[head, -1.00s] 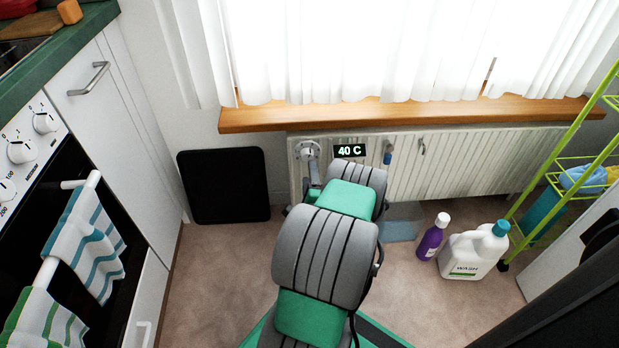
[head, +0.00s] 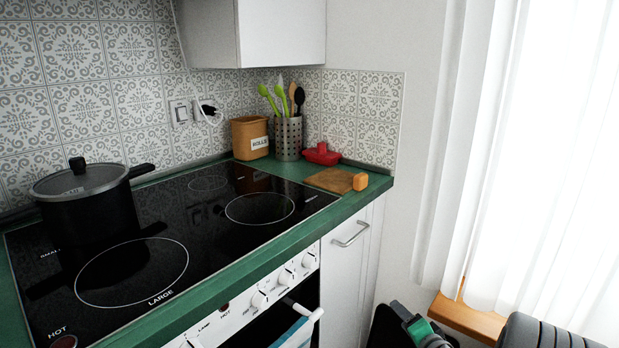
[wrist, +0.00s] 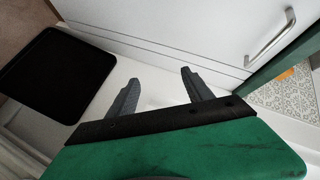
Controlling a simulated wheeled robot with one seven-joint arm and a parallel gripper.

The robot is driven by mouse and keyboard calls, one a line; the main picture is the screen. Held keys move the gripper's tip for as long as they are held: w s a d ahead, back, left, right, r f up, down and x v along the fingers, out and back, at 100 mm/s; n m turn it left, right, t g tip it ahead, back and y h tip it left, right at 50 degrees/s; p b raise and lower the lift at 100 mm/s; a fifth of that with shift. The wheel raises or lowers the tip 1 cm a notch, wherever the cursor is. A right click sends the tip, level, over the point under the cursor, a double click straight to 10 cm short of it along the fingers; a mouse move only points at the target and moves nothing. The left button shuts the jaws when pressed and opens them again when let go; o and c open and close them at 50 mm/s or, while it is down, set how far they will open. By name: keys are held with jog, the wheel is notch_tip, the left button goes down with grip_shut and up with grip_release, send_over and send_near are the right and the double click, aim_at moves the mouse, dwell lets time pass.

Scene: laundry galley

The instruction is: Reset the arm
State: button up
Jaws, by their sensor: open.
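My gripper (wrist: 160,76) shows in the wrist view with its two grey fingers spread apart and nothing between them. It is in front of a white cabinet front, whose metal bar handle (wrist: 270,38) is at the upper right. In the head view, a green and grey part of my arm shows low at the right of centre, beside the cabinet end, and a grey arm link is in the lower right corner. The fingers cannot be made out in the head view.
A black hob (head: 215,215) carries a lidded pot (head: 90,205). A black panel (wrist: 50,75) is left. The curtain and wooden sill (head: 470,318) are right.

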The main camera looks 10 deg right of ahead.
jog(key=s+a+r+n+g+y+p, duration=0.1)
jog(key=s+a+r+n+g+p, duration=0.2)
jog(key=a+r, duration=0.35)
jog(key=s+a+r+n+g+p, duration=0.1)
jog(key=a+r+n+g+p, duration=0.15)
jog(key=a+r+p, duration=0.35)
jog(key=s+a+r+n+g+y+p, duration=0.1)
jog(key=s+a+r+n+g+p, duration=0.2)
jog(key=r, duration=0.4)
jog(key=s+a+r+n+g+h+p, duration=0.2)
jog(key=s+a+r+n+g+p, duration=0.1)
jog(key=s+r+p, duration=0.6)
jog(key=s+a+r+n, duration=0.1)
jog(key=s+r, duration=0.3)
jog(key=s, duration=0.2)
jog(key=shift+a+h, duration=0.25)
jog(key=shift+h, duration=0.15)
jog(key=shift+r, duration=0.15)
dwell(3.7)
